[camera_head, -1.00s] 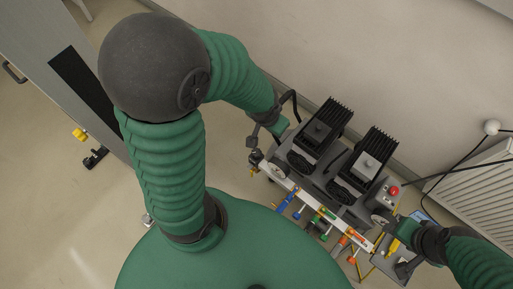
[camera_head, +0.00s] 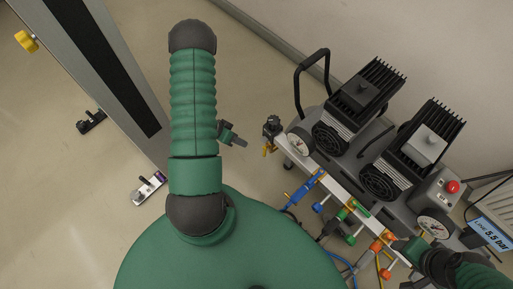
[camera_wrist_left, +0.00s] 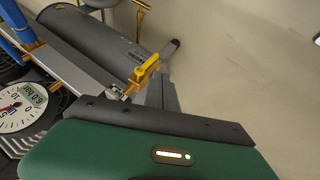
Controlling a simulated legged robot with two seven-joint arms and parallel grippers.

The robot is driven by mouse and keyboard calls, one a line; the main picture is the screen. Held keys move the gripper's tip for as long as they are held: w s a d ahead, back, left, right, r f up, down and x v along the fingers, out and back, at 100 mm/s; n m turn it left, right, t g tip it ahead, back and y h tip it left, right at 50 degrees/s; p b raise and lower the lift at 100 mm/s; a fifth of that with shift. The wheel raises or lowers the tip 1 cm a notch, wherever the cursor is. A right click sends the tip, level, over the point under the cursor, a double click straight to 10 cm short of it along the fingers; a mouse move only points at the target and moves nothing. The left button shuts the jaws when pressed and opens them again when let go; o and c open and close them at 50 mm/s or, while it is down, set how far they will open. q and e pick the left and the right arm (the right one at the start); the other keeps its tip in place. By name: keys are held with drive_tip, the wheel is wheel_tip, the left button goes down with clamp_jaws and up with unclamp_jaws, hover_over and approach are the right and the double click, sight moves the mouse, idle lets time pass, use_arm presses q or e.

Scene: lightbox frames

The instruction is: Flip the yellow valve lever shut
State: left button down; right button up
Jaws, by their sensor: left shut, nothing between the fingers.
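The yellow valve lever (camera_head: 268,149) is at the left end of the white manifold rail on the compressor. In the left wrist view the lever (camera_wrist_left: 147,68) sticks out at an angle from a brass fitting. My left gripper (camera_head: 236,139) is shut and empty, to the left of the lever with a gap between them. In the left wrist view its grey fingers (camera_wrist_left: 164,85) appear just beside the lever; contact cannot be told there. My right gripper is partly seen at the bottom right, by the rail's right end; its jaws are not clear.
The twin-motor compressor (camera_head: 352,135) with round gauges stands on the right. Blue, green and orange valves line its rail (camera_head: 340,185). A red button (camera_head: 452,187) is at its right.

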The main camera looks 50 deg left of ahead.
use_arm(q)
drive_tip(key=b+x, duration=0.5)
drive_tip(key=x, duration=0.5)
drive_tip(key=shift+b, duration=0.4)
